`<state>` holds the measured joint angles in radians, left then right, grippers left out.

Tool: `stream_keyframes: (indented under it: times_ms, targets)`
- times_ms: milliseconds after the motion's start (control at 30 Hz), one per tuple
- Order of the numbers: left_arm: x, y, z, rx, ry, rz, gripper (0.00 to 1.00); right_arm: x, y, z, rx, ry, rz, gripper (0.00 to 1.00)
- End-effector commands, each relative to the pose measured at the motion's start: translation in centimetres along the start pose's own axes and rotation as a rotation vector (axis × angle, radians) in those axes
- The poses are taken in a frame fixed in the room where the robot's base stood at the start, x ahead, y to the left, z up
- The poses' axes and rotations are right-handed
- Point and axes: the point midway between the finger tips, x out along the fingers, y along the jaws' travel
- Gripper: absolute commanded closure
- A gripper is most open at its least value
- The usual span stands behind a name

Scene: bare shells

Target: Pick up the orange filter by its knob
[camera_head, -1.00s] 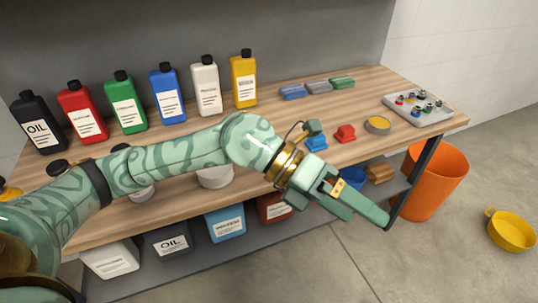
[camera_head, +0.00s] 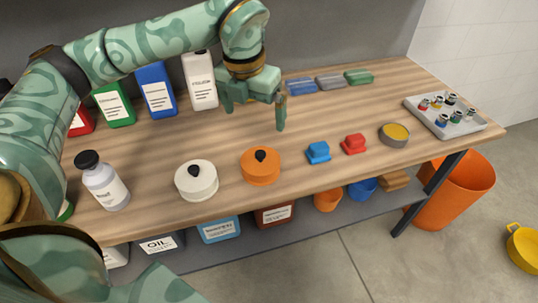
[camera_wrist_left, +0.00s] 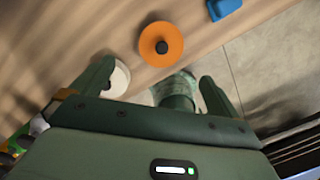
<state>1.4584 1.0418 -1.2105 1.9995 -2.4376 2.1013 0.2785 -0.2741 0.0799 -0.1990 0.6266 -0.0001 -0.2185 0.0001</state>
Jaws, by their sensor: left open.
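The orange filter (camera_head: 260,170) is a round disc lying on the wooden table with a dark knob (camera_head: 261,156) upright at its centre. In the left wrist view the orange filter (camera_wrist_left: 149,36) shows beyond the fingers, with its knob (camera_wrist_left: 162,47) in clear sight. My left gripper (camera_head: 253,115) is open and empty, fingers pointing down, above the table and behind the filter. It is apart from the filter. In the left wrist view the two fingers of the gripper (camera_wrist_left: 157,72) stand wide apart. My right gripper does not show.
A white filter (camera_head: 197,183) with a dark knob sits left of the orange one. A white bottle (camera_head: 105,185) stands further left. Blue (camera_head: 318,152) and red (camera_head: 354,143) blocks and a round tin (camera_head: 394,135) lie right. Tall bottles (camera_head: 157,90) line the back.

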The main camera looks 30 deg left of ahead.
Motion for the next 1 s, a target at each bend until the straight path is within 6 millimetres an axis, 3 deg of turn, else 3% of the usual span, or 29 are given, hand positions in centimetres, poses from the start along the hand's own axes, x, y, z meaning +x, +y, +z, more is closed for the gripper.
stream_keyframes:
  times_ms: [133,267,400,600,900,1000]
  targets:
    - [4.2,-0.1,-0.2,0.0,0.01,0.0,0.0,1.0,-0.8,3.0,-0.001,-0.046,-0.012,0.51]
    - [7.3,-0.1,-0.2,0.0,0.008,0.0,0.0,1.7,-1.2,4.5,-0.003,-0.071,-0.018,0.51]
    - [9.4,-0.2,-0.2,0.003,0.005,-0.002,0.0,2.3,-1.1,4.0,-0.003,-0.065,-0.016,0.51]
    - [10.6,-0.2,-0.2,0.002,0.003,-0.002,0.0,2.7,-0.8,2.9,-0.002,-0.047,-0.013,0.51]
    - [15.1,-0.6,-0.9,0.002,0.006,-0.001,0.0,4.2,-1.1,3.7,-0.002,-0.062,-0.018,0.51]
    - [15.4,-0.5,-0.8,0.002,0.002,-0.001,0.0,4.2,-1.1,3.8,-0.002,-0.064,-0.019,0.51]
